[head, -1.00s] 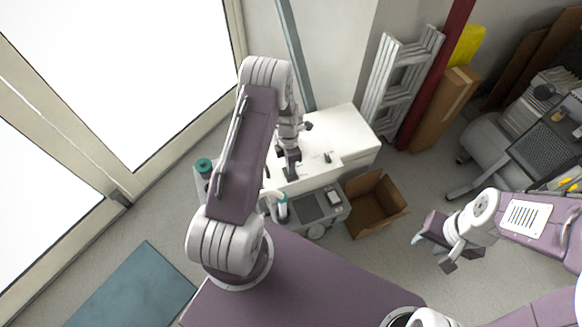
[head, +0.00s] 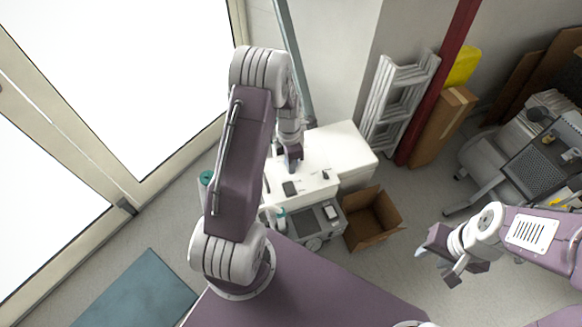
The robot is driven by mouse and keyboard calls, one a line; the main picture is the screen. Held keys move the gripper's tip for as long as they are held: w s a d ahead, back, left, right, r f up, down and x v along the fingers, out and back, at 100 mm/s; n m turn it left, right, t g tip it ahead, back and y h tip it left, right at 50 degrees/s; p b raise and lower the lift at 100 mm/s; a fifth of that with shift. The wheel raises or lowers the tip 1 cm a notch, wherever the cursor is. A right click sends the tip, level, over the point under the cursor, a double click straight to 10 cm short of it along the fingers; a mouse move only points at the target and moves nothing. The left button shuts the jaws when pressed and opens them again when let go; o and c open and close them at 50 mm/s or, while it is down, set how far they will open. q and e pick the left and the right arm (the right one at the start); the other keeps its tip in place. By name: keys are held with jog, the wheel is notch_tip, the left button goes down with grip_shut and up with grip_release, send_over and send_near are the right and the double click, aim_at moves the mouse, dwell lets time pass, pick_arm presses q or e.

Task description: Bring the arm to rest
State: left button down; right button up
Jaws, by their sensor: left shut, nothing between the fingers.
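My left arm rises from my purple body and bends over at the top. Its gripper (head: 293,164) hangs down, shut and empty, over the white machine (head: 345,152); a gap to the surface below is hard to judge. My right arm comes in from the right. Its gripper (head: 436,266) points left over the bare floor with its two fingers apart and nothing between them.
A grey unit with a screen (head: 304,223) stands in front of the white machine. An open cardboard box (head: 372,218) is to its right. A folded ladder (head: 396,100) leans at the wall. A grey wheeled machine (head: 497,160) stands at right. A blue-green mat (head: 135,290) lies at lower left.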

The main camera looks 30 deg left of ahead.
pick_arm(q)
jog(key=shift+r, duration=0.1)
pick_arm(e)
jog(key=shift+r, duration=0.1)
